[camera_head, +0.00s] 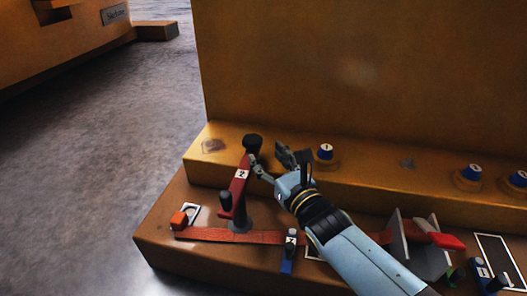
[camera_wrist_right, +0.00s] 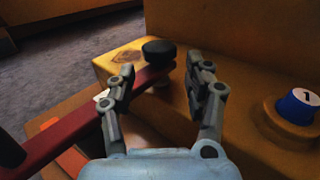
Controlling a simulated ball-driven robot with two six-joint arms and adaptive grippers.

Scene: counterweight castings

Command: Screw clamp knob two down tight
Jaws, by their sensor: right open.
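A red clamp arm (camera_head: 240,181) with a white label "2" stands at the left of the orange-brown block. In the right wrist view the black knob (camera_wrist_right: 158,50) appears between and beyond my fingertips, with the red arm (camera_wrist_right: 75,125) running off to the lower left. My right gripper (camera_head: 268,161) is open and empty, just right of and nearer than the knob, apparently apart from it. My left gripper is out of view.
A blue knob (camera_head: 325,152) marked 1 stands on the ledge to the right, with other blue knobs (camera_head: 473,171) farther along. A blue piece (camera_head: 289,249) marked 2, an orange strap (camera_head: 210,234) and grey plates (camera_head: 399,240) lie in front. A tall orange-brown wall (camera_head: 360,65) rises behind.

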